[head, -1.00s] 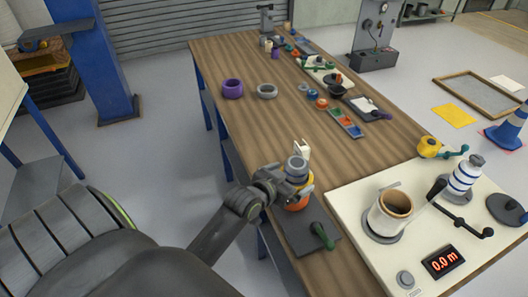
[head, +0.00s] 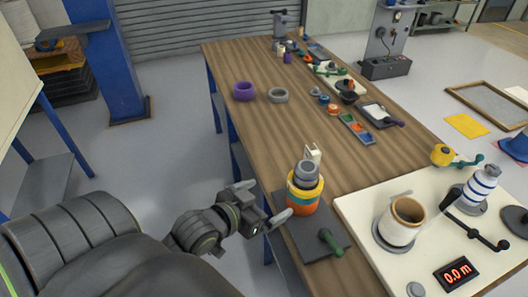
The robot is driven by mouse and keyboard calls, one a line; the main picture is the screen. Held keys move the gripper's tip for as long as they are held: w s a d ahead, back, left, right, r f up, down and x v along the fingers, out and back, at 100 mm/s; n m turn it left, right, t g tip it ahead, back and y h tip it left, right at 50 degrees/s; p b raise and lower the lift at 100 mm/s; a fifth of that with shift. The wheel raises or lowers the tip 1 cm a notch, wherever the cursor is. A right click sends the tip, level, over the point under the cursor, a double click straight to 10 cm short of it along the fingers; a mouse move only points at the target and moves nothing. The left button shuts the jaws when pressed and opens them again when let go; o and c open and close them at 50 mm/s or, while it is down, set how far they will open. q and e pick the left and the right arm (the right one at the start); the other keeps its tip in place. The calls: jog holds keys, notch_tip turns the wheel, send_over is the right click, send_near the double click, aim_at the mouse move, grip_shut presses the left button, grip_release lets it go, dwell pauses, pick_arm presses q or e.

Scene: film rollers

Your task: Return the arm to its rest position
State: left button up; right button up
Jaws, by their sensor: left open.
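My left gripper (head: 262,208) is open and empty in the head view, low in the middle, over the table's left edge. Its fingers point right. Just right of it, a yellow, orange and teal roller (head: 304,190) with a grey top stands upright on a dark square plate (head: 300,246). The gripper is apart from the roller. My right gripper is not in view.
The wooden table (head: 260,140) carries a white winding board (head: 360,215) with a cream cup (head: 402,220) and a red display (head: 459,273). A green-handled part (head: 331,241) lies on the dark plate. Purple (head: 244,91) and grey (head: 278,95) rings stand farther back.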

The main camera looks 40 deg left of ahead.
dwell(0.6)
pick_arm(q)
jog(key=s+a+f+n+g+y, duration=0.1)
jog(key=s+a+f+g, duration=0.1)
jog(key=f, duration=0.9)
jog(key=s+a+f+g+y, duration=0.1)
jog(key=a+f+g, duration=0.1)
jog(key=f, duration=0.9)
jog(key=s+a+f+n+g, duration=0.1)
jog(key=s+a+f+g, duration=0.15)
jog(key=f, duration=0.85)
jog(key=s+d+f+g, duration=0.2)
jog(key=s+f+g, duration=0.1)
jog(key=s+f, duration=0.6)
jog(key=s+d+f+g, duration=0.1)
jog(key=s+f+g, duration=0.2)
jog(key=s+f, duration=0.7)
jog(key=s, duration=0.5)
jog(key=shift+s+d+f, duration=0.2)
jog(key=shift+d, duration=0.2)
